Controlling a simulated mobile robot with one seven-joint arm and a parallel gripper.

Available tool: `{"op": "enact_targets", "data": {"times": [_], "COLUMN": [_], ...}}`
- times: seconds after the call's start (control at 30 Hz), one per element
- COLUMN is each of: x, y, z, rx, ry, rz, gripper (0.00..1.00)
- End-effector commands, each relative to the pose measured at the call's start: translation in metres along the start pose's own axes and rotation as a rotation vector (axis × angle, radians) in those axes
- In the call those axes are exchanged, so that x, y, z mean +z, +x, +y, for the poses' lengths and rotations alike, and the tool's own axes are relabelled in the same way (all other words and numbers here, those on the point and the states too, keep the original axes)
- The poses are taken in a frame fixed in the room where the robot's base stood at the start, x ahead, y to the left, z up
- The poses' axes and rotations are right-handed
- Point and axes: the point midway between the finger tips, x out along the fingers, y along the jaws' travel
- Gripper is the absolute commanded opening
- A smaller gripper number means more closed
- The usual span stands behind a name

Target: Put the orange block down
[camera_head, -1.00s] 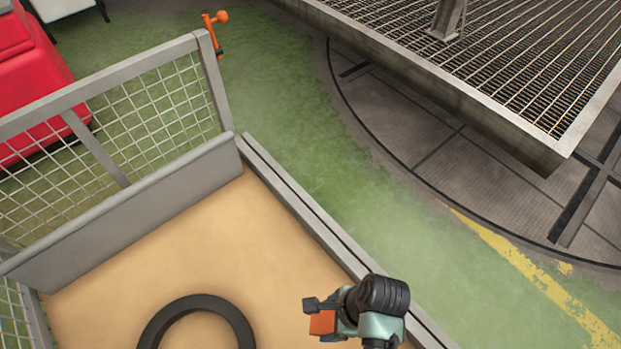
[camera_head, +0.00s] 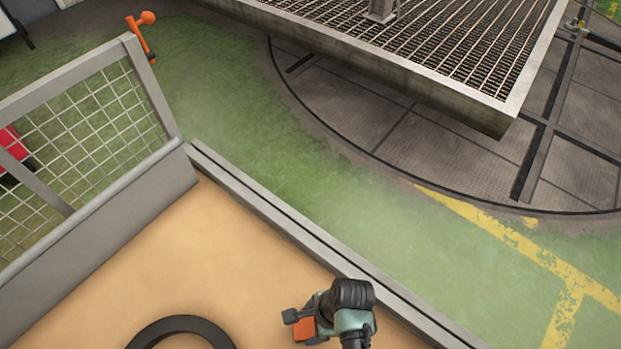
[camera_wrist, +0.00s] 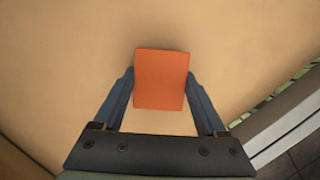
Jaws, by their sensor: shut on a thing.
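The orange block (camera_wrist: 161,80) sits between the two fingers of my gripper (camera_wrist: 160,92) in the wrist view, and the gripper is shut on it. In the head view the block (camera_head: 304,329) shows as a small orange face beside my gripper (camera_head: 298,322), at the lower middle. Behind it is the tan floor (camera_head: 235,255) of a caged platform, which also fills most of the wrist view (camera_wrist: 60,60). I cannot tell how high the block is above that floor or whether it touches it.
A black ring (camera_head: 180,325) lies on the tan floor, left of my gripper. A mesh fence (camera_head: 85,135) bounds the left, and a grey rail (camera_head: 290,235) runs along the right edge. Beyond are green ground (camera_head: 350,200) and a raised grating (camera_head: 440,60). The middle of the tan floor is clear.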

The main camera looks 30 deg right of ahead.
Motion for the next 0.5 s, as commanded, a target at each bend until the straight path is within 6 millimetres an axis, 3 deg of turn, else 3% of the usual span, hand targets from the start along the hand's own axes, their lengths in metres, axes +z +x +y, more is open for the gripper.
{"op": "enact_targets", "data": {"times": [0.1, 0.13, 0.2, 0.27, 0.5], "x": [-0.0009, -0.0007, -0.0007, -0.0007, -0.0003], "y": [0.0032, 0.0025, 0.0023, 0.0023, 0.0011], "z": [-0.0001, 0.0000, 0.0000, 0.0000, -0.0001], "rx": [0.000, 0.000, 0.000, 0.000, 0.000], "ry": [0.000, 0.000, 0.000, 0.000, 0.000], "rz": [0.000, 0.000, 0.000, 0.000, 0.000], "gripper": [0.16, 0.79, 0.92, 1.00, 1.00]}}
